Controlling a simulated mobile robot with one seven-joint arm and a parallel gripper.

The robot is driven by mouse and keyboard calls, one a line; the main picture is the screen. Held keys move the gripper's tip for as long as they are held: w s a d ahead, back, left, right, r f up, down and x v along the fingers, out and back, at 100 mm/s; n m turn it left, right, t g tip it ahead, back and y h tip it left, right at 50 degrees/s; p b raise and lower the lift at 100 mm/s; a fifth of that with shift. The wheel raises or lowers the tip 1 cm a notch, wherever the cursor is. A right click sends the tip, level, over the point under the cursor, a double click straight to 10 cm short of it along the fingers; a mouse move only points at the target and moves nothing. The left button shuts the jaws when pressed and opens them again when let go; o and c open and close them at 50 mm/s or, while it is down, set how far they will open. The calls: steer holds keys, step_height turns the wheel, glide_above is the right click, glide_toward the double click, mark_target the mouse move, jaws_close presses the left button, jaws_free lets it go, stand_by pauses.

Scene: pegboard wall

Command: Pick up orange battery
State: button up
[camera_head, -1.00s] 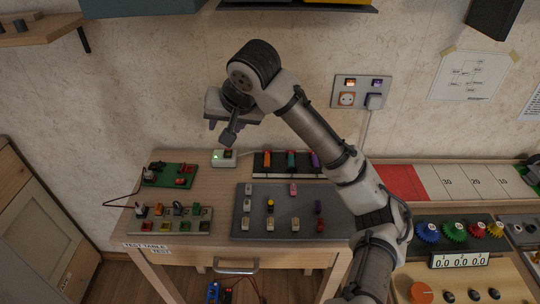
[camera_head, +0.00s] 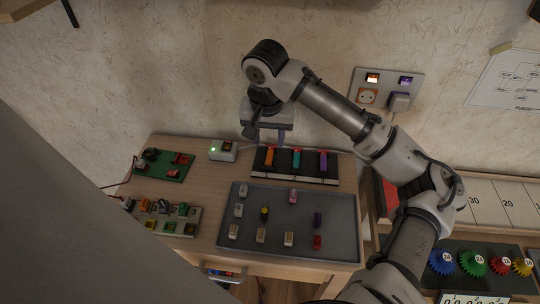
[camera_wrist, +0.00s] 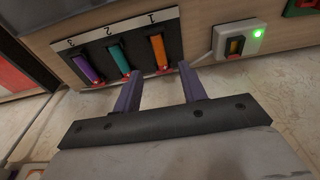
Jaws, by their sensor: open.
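The orange battery (camera_head: 269,157) stands in the leftmost slot of a black charger (camera_head: 292,177) at the back of the table. A teal battery (camera_head: 296,159) and a purple battery (camera_head: 323,162) stand in the other two slots. My gripper (camera_head: 268,138) is above and behind the charger, near the orange battery. In the wrist view my gripper (camera_wrist: 160,80) is open and empty, its two purple fingers apart, with the orange battery beyond the gap.
A white switch box (camera_head: 223,151) with a green light stands left of the charger. A grey tray (camera_head: 340,225) with several small blocks lies in front. The wall and a socket panel (camera_head: 386,90) are behind.

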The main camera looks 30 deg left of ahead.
mark_target(269, 155)
steer(key=shift+w+a+f+p, duration=0.1)
steer(key=shift+w+f+p, duration=0.05)
steer(key=shift+f, duration=0.95)
steer(key=shift+w+a+f+p, duration=0.1)
steer(key=shift+w+f+p, duration=0.1)
steer(key=shift+f, duration=0.9)
steer(key=shift+w+f+p, duration=0.1)
steer(key=shift+f+p, duration=0.05)
steer(key=shift+f, duration=0.95)
jaws_close()
